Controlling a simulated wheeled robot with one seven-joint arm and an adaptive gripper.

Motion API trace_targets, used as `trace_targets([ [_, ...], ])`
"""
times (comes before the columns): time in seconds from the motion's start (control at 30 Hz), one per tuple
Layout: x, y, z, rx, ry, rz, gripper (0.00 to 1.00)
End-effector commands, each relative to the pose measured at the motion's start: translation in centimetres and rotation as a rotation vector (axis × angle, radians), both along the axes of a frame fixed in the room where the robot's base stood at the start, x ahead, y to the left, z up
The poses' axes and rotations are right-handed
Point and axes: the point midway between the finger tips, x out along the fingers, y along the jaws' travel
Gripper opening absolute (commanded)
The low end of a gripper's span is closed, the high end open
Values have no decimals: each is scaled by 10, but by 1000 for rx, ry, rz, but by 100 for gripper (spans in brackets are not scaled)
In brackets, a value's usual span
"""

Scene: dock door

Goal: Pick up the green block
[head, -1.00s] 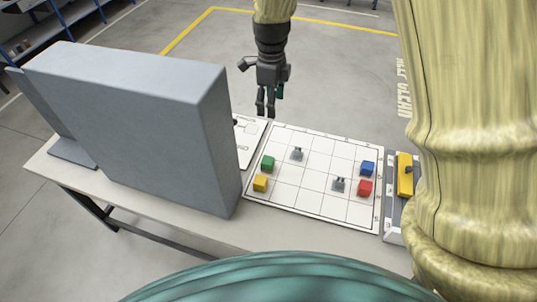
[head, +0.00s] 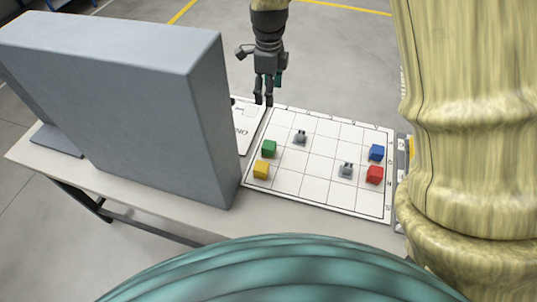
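The green block (head: 269,148) sits on the left side of a white gridded board (head: 318,192). A yellow block (head: 261,170) stands just in front of it, toward me. My gripper (head: 264,101) points down above the board's far left edge, beyond the green block and apart from it. Its fingers look close together, but they are too small to tell how far they are parted. Nothing shows between them.
A large grey box (head: 110,100) stands on the table (head: 200,225), left of the board. A blue block (head: 376,152), a red block (head: 374,175) and two small grey pieces are on the board. A white card (head: 245,135) lies behind the grey box. My arm covers the right.

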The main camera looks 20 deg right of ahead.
Motion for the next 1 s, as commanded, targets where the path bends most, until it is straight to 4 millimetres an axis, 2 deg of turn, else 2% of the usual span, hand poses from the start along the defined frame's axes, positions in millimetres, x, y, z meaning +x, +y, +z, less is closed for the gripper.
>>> trace_targets([
  [0.03,0,0,-24,0,0,0,66],
  [0.3,0,1,-86,0,0,1,66],
  [0.5,0,1,-124,0,0,1,66],
  [0.6,0,1,-136,0,-1,1,66],
  [0.87,-1,1,-150,1,1,1,66],
  [1.0,-1,1,-164,0,2,1,66],
])
